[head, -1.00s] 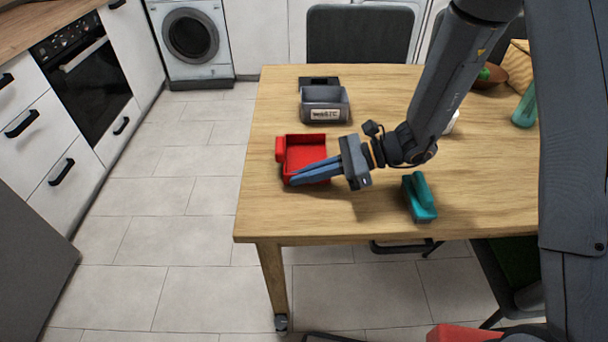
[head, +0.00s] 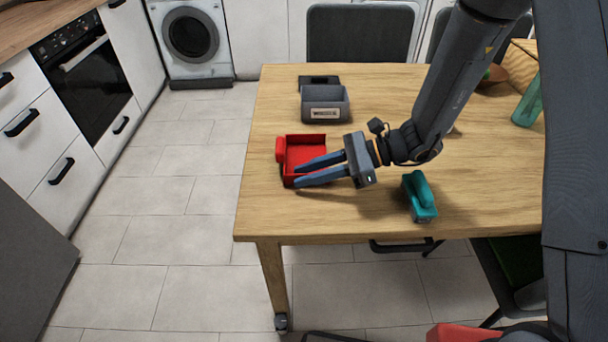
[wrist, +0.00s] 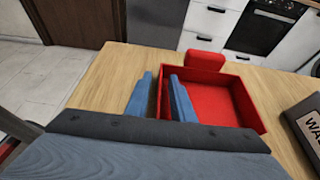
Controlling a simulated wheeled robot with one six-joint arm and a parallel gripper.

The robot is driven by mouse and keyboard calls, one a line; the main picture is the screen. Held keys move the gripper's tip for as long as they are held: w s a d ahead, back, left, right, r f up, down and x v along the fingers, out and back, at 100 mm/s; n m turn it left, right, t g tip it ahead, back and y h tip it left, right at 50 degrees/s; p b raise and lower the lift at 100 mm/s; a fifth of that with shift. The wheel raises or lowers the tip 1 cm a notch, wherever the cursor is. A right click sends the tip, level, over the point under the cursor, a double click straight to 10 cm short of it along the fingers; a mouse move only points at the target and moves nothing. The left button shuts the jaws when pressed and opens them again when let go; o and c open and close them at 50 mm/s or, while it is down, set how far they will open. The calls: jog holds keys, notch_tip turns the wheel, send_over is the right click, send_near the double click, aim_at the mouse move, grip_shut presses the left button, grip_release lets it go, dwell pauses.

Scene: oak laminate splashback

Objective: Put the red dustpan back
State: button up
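The red dustpan (head: 305,150) lies on the wooden table near its left edge, a shallow tray with a block handle (head: 280,149) on its left side. In the wrist view the dustpan (wrist: 230,105) is right of centre, its handle at the far side. In the wrist view one finger of my gripper (wrist: 160,78) is outside the near wall and the other is on the tray side. I cannot tell whether they touch it or how high they are.
A grey bin (head: 325,104) with a label stands behind the dustpan, a dark flat item (head: 319,82) behind that. A teal brush-like object (head: 419,196) lies right of my gripper near the front edge. A green bottle (head: 527,104) is at the right. The table's front left is clear.

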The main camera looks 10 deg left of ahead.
jog(key=b+v, duration=0.1)
jog(key=v, duration=1)
jog(key=shift+d, duration=0.1)
jog(key=s+d+n+h, duration=0.1)
jog(key=s+d, duration=0.1)
jog(key=s+d+n+h, duration=0.2)
jog(key=s, duration=0.1)
jog(key=shift+s+d+r+g, duration=0.1)
jog(key=shift+d+g, duration=0.1)
jog(key=shift+g, duration=0.2)
jog(key=s+d+n+h, duration=0.1)
jog(key=d, duration=0.1)
jog(key=s+d+n+h, duration=0.1)
jog(key=d, duration=0.1)
jog(key=s+d+n+h, duration=0.2)
jog(key=shift+s+d, duration=0.1)
jog(key=shift+d, duration=0.05)
jog(key=s+d+r+n+t+h, duration=0.2)
jog(key=d+n+h, duration=0.4)
jog(key=d, duration=0.6)
jog(key=shift+s+n+t, duration=0.2)
jog(key=shift+n+t, duration=0.3)
jog(key=shift+t, duration=0.4)
jog(key=shift+r, duration=0.15)
jog(key=shift+n, duration=0.5)
jog(key=a+p, duration=0.1)
jog(key=a+r+p, duration=0.2)
jog(key=shift+s+a, duration=0.15)
jog(key=shift+a, duration=0.1)
